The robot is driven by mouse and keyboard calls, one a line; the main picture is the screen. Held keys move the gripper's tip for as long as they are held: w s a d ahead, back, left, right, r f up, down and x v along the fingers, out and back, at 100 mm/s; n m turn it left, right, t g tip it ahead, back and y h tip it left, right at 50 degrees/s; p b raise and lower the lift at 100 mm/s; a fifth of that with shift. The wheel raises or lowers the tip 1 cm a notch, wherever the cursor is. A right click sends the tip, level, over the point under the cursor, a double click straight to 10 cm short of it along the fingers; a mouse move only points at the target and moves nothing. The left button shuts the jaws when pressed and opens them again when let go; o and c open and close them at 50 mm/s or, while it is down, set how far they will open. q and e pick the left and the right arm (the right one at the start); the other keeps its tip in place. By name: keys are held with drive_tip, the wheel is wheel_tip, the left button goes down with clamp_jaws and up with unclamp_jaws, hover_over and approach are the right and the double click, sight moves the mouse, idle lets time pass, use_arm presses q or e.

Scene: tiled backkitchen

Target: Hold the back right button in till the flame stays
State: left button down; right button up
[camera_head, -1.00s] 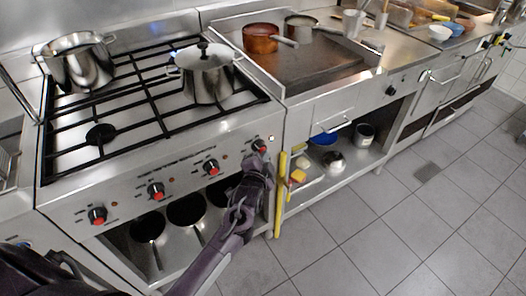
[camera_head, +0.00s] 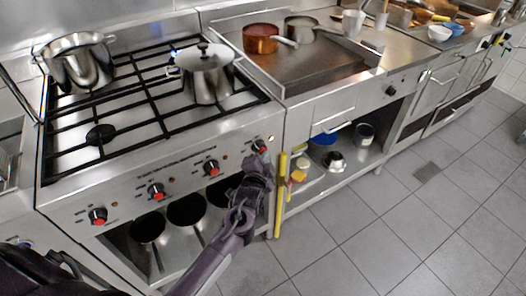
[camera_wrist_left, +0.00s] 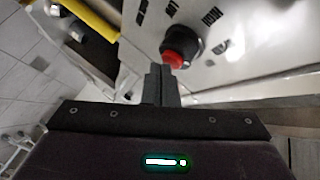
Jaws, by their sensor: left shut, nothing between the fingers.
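The stove (camera_head: 130,173) has a row of black knobs with red buttons along its front panel. The rightmost knob (camera_head: 259,146) shows its red button just above my left gripper (camera_head: 262,161). The left wrist view shows this knob's red button (camera_wrist_left: 175,60) close by the tips of my shut, empty left gripper (camera_wrist_left: 159,72). I cannot tell whether the tips touch it. A small blue flame (camera_head: 175,51) shows at the back right burner, beside the lidded pot (camera_head: 207,80). My right gripper is not in view.
An open pot (camera_head: 77,62) stands at the back left of the stove. A yellow upright bar (camera_head: 281,195) is just right of my left gripper. Several pans are in the open shelf below the knobs. The tiled floor (camera_head: 350,235) at right is clear.

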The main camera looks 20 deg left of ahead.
use_arm(q)
drive_tip(key=shift+s+d+p, duration=0.3)
drive_tip(key=shift+s+d, duration=0.1)
drive_tip(key=shift+d, duration=0.05)
drive_tip(key=s+d+p, duration=0.1)
drive_tip(key=d, duration=0.1)
drive_tip(key=s+d+p, duration=0.1)
drive_tip(key=s+d, duration=0.1)
idle(0.5)
drive_tip(key=shift+f, duration=0.1)
